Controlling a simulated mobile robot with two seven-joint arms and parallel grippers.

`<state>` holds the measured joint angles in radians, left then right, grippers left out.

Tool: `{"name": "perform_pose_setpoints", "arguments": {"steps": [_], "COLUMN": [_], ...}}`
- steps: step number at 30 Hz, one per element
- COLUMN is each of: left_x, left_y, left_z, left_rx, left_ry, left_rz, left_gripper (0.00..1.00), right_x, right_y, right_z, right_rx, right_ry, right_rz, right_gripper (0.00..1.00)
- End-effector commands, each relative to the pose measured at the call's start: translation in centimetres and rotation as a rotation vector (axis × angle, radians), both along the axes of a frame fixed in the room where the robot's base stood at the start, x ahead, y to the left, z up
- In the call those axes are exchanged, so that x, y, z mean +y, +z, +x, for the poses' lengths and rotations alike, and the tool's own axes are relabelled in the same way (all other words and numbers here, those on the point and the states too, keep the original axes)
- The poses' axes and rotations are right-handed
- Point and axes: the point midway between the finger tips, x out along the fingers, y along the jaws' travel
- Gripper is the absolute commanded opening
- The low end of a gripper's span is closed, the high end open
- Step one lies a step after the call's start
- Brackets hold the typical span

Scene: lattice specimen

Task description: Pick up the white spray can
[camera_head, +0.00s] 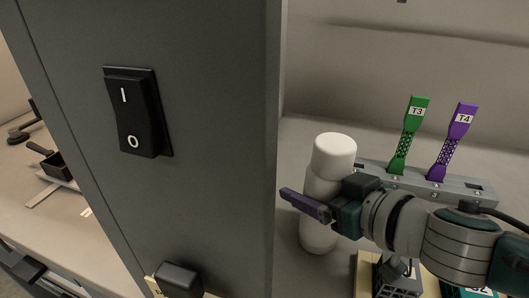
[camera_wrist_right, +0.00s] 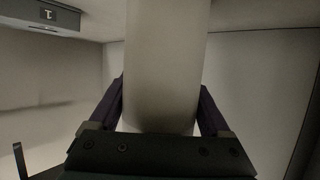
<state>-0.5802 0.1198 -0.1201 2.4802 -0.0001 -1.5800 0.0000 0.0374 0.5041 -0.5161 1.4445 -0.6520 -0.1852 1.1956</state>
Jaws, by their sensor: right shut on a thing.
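The white spray can (camera_head: 330,160) stands upright on the light surface, just right of the dark grey panel in the head view. My right gripper (camera_head: 322,205) reaches in from the right and is shut around the can's body below the cap. In the right wrist view the can (camera_wrist_right: 162,70) fills the middle, with a dark purple finger of the right gripper (camera_wrist_right: 162,105) on each side of it. I cannot tell whether the can's base touches the surface. My left gripper is not in view.
A dark grey panel (camera_head: 215,200) with a black rocker switch (camera_head: 138,112) stands close on the left. Behind my right arm, a grey rack (camera_head: 455,188) holds a green specimen T3 (camera_head: 408,135) and a purple specimen T4 (camera_head: 452,142). A bench (camera_head: 45,215) shows at far left.

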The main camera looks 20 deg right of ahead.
Motion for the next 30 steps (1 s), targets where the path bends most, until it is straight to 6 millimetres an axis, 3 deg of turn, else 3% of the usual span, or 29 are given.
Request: {"name": "perform_pose_setpoints", "arguments": {"steps": [2,12,23,30], "left_x": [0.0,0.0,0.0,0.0], "left_y": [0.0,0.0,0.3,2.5], "left_z": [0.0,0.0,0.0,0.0], "left_rx": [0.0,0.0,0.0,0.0], "left_ry": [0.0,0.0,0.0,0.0], "left_rz": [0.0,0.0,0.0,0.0], "left_gripper": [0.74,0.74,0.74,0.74], "right_x": [0.0,0.0,0.0,0.0], "right_y": [0.0,0.0,0.6,4.2], "right_z": [0.0,0.0,0.1,0.1], "right_rx": [0.0,0.0,-0.003,-0.006], "right_ry": [0.0,0.0,0.0,0.003], "right_rz": [0.0,0.0,0.0,-0.002], "right_gripper": [0.39,0.01,0.0,0.0]}}
